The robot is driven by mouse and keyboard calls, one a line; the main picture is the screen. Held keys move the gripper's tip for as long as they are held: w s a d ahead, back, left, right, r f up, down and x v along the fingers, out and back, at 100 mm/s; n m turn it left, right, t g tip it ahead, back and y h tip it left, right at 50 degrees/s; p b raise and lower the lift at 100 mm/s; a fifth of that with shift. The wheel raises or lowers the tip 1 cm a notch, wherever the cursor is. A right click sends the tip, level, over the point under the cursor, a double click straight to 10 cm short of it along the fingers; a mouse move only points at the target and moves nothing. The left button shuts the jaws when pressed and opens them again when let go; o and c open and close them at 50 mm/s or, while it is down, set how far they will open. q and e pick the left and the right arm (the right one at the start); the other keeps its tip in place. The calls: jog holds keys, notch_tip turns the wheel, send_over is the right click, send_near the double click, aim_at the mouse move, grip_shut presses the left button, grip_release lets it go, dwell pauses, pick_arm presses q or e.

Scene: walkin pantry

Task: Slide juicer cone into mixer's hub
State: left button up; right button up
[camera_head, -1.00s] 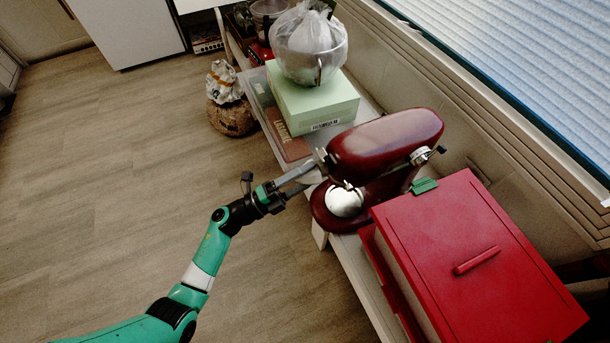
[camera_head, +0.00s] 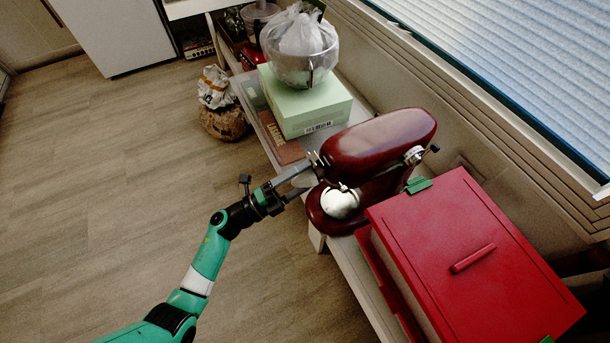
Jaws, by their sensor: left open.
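The dark red stand mixer (camera_head: 382,138) stands on the bench with its head pointing left in the picture and a rounded silver part (camera_head: 340,203) below the head. My left gripper (camera_head: 311,175) is open at the left front end of the mixer head, where the hub is. Its two grey fingers are apart, with the tips close to the head. A small metallic piece (camera_head: 317,160) shows at the hub beside the upper fingertip. I cannot tell whether it is the juicer cone or part of the mixer, nor whether the fingers touch it. My right gripper is not in view.
A big red box (camera_head: 450,235) stands close to the right of the mixer. A pale green box (camera_head: 305,108) with a bagged metal bowl (camera_head: 300,55) on it stands behind, near a brown book (camera_head: 279,138). Sacks (camera_head: 222,118) stand on the otherwise open floor.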

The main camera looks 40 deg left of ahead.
pick_arm(q)
jog(key=shift+s+f, duration=0.1)
jog(key=p+v, duration=0.2)
jog(key=v, duration=0.9)
jog(key=shift+s, duration=0.2)
jog(key=shift+a, duration=0.1)
